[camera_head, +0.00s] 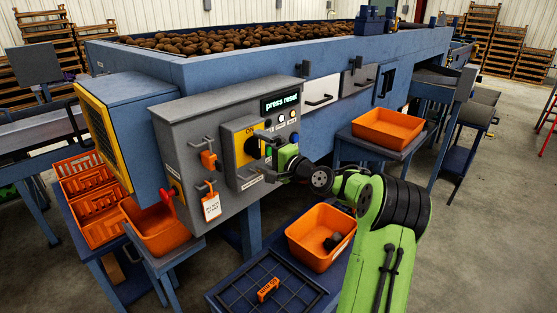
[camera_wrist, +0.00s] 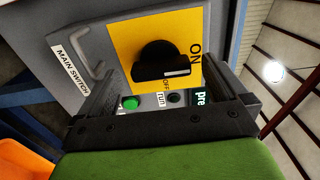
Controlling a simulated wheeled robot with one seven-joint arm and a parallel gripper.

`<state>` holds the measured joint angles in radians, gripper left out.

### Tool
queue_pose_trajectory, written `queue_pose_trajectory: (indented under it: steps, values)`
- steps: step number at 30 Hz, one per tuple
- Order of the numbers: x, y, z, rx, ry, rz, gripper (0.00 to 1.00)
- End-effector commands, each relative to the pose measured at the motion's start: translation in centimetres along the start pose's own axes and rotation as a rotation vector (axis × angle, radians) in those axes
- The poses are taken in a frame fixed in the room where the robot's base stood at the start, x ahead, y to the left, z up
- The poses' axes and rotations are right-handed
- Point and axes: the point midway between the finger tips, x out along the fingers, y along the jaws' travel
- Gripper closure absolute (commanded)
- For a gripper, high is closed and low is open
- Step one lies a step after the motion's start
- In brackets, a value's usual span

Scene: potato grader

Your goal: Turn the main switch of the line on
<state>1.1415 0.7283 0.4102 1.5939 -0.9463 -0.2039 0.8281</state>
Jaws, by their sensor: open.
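The main switch is a black rotary knob (camera_wrist: 158,60) on a yellow plate (camera_wrist: 130,30) marked ON and OFF. Its white mark sits at the knob's right end in the wrist view, near both labels; I cannot tell which position it indicates. A MAIN SWITCH label (camera_wrist: 70,69) is beside the plate. In the head view the yellow plate (camera_head: 241,152) is on the grey control cabinet (camera_head: 180,130). My gripper (camera_head: 263,155) is open in front of the plate. In the wrist view its fingers (camera_wrist: 168,80) stand either side of the knob, with no visible grip on it.
The display (camera_head: 281,102) reads "press reset", with several buttons below it. A bar handle (camera_wrist: 87,48) borders the plate. An orange padlock (camera_head: 208,159) and a tag (camera_head: 211,207) hang at left. An orange bin (camera_head: 318,224) stands below my arm.

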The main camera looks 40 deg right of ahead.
Motion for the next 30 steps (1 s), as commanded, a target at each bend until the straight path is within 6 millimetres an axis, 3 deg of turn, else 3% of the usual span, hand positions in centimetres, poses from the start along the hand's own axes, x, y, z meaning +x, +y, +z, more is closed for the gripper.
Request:
queue_pose_trajectory:
  steps: [9,15,20,30]
  values:
    - [-9.1,0.2,-0.2,0.002,0.008,0.003,0.0]
    - [-13.2,0.2,-0.1,0.0,0.005,0.002,0.0]
    - [-14.2,0.1,0.0,0.0,0.002,0.001,0.0]
    - [-14.2,0.1,0.0,0.0,0.001,0.001,0.0]
